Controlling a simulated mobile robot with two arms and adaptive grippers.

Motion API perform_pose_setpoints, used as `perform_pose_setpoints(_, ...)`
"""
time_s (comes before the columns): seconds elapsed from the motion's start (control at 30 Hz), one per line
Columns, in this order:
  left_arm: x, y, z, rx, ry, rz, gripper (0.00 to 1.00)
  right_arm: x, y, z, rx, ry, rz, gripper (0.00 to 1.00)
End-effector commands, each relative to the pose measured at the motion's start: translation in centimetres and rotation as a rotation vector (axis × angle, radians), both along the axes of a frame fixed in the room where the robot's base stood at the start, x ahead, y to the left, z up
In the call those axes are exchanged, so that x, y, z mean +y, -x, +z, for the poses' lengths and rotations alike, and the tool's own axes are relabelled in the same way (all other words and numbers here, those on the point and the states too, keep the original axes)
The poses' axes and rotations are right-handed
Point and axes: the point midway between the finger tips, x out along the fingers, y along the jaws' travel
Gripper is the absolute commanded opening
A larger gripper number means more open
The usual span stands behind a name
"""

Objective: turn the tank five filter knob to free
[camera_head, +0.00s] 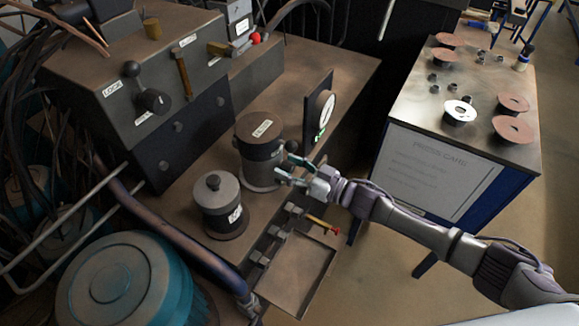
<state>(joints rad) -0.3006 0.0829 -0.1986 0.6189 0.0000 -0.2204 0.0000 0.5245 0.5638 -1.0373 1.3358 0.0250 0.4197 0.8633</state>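A grey metal canister with a brown, labelled lid (259,152) stands on the brown bench; its label is too small to read. A dark round knob (291,146) shows at its right side, and I take this as the filter knob. I cannot read its setting. A shorter grey canister (220,212) with a knob on its lid stands to the front left. My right gripper (284,168) is at the right side of the taller canister, just below the dark knob. Its fingers are apart with nothing visible between them. I cannot tell if a finger touches the canister. My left gripper is out of view.
A round gauge (323,108) on a dark panel stands behind the canister. A shallow tray (299,273) and a red-tipped yellow handle (322,223) lie below my gripper. A control box (130,75) with levers is at left. A cart (465,95) with discs stands at right.

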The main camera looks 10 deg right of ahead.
Motion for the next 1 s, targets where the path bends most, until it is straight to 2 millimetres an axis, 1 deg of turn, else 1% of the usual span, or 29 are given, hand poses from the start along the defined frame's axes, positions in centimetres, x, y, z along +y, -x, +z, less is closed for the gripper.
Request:
perform_pose_setpoints(0.03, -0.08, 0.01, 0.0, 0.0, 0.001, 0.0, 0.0, -0.02, 0.01, 0.0, 0.0, 0.0, 0.0, 0.45)
perform_pose_setpoints(0.27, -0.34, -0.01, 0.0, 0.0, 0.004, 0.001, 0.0, -0.02, 0.02, 0.0, 0.0, 0.0, 0.0, 0.07)
perform_pose_setpoints(0.3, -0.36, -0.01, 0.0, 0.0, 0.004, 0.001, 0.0, -0.02, 0.02, 0.0, 0.0, 0.0, 0.0, 0.0)
perform_pose_setpoints(0.53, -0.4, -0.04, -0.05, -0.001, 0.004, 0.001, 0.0, -0.02, 0.04, -0.03, -0.015, 0.011, 0.0, 0.0)
perform_pose_setpoints(0.67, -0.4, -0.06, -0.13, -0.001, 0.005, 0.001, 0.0, -0.01, 0.06, -0.05, -0.055, 0.04, 0.0, 0.0)
perform_pose_setpoints(1.0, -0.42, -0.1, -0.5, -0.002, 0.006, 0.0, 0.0, -0.01, 0.06, -0.09, -0.247, 0.18, -0.001, 0.0)
